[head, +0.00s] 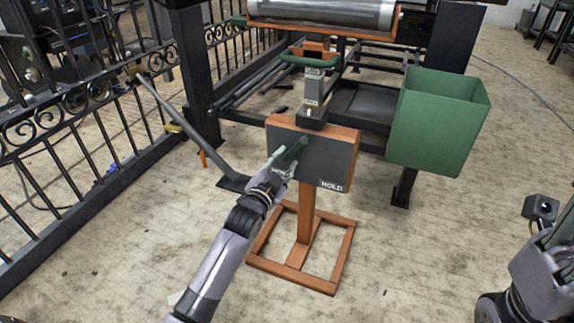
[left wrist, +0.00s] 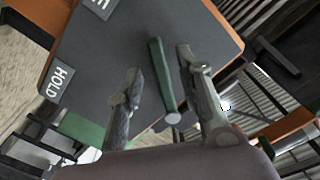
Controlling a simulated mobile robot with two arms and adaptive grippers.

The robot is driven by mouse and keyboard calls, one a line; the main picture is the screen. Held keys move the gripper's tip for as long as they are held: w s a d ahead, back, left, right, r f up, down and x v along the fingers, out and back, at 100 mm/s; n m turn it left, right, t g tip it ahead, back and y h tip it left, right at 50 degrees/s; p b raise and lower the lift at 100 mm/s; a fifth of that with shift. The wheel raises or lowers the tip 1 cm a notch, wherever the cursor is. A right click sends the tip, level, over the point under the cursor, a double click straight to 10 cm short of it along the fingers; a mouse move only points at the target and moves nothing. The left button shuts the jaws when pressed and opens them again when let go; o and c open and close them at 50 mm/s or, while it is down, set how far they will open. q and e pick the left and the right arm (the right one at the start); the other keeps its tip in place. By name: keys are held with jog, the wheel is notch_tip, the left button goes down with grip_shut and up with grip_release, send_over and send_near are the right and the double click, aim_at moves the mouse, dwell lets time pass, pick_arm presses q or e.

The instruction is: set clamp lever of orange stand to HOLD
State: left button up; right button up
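The orange stand (head: 306,215) stands upright on its frame base and carries a dark panel (head: 330,160). A HOLD label (head: 332,185) is at the panel's lower right; a second label is mostly hidden by my gripper. The green clamp lever (head: 294,151) is on the panel's left part, its tip away from HOLD. In the left wrist view the lever (left wrist: 161,78) lies between the fingers of my left gripper (left wrist: 160,92), which are open with gaps on both sides. Of my right arm only the wrist area shows at the right edge; its fingers are out of view.
Behind the stand is a post with a green handle (head: 309,61) and small labels. A black iron fence (head: 75,130) runs along the left. The floor front right is clear.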

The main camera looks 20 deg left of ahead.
pick_arm(q)
jog(key=shift+w+b, duration=0.3)
jog(key=shift+w, duration=0.75)
jog(key=shift+c, duration=0.5)
grip_shut()
